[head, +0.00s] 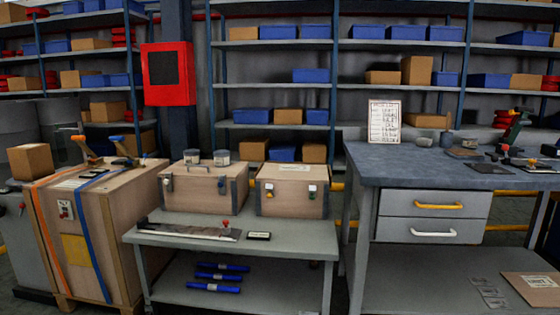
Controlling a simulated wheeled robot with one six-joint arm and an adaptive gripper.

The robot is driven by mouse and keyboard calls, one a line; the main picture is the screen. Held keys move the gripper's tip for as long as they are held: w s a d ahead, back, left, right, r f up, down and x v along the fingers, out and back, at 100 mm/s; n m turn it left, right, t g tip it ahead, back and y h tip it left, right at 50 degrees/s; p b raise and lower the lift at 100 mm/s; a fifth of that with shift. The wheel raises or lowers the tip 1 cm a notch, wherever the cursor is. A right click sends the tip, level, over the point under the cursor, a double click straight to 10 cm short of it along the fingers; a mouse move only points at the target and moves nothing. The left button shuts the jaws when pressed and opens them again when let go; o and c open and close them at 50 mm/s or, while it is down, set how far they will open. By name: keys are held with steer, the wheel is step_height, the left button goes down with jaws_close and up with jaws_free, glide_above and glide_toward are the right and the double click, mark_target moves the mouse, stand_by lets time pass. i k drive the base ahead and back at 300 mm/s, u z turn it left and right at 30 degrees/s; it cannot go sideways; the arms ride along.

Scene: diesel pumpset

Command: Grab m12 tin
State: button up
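Two small grey tins with pale labels stand side by side on the left wooden chest: a left tin (192,156) and a right tin (222,158). Their labels are too small to read, so I cannot tell which is the m12 tin. The left wooden chest (203,190) has a latch and sits on the low grey bench (290,237). My gripper is not in view.
A second wooden chest (291,191) stands to the right on the bench. A strapped crate (95,230) is close on the left. A blue-topped workbench (400,165) with drawers is on the right. A knobbed flat tool (225,231) lies along the bench front.

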mark_target(222, 158)
steer(key=u, duration=0.4)
steer(key=i, duration=0.3)
steer(key=u, duration=1.1)
steer(key=i, duration=0.8)
steer(key=u, duration=0.45)
steer(key=i, duration=1.05)
steer(key=z, duration=1.05)
steer(key=i, duration=0.9)
steer(key=z, duration=1)
